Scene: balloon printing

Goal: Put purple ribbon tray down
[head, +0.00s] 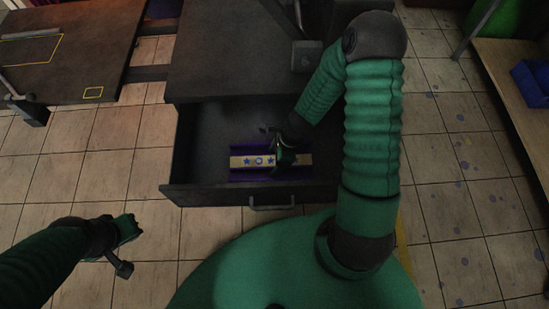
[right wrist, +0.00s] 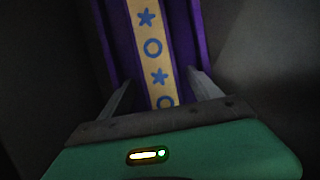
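The purple ribbon tray (head: 240,178) lies inside the open drawer (head: 207,146), its length running left to right. It carries a pale strip with blue stars and rings, which also shows in the right wrist view (right wrist: 152,50). My right gripper (head: 283,157) is over the right part of the tray. In the right wrist view my two fingers (right wrist: 160,90) stand apart, one on each side of the strip. Whether they press on the tray is hidden. My left gripper (head: 128,229) hangs over the floor at the lower left, away from the drawer; its fingers are unclear.
The drawer's front wall has a handle (head: 271,202). The dark cabinet top (head: 225,55) is above the drawer. A dark table (head: 75,60) stands at the upper left. A shelf with a blue bin (head: 532,82) is at the right. Tiled floor is clear on both sides.

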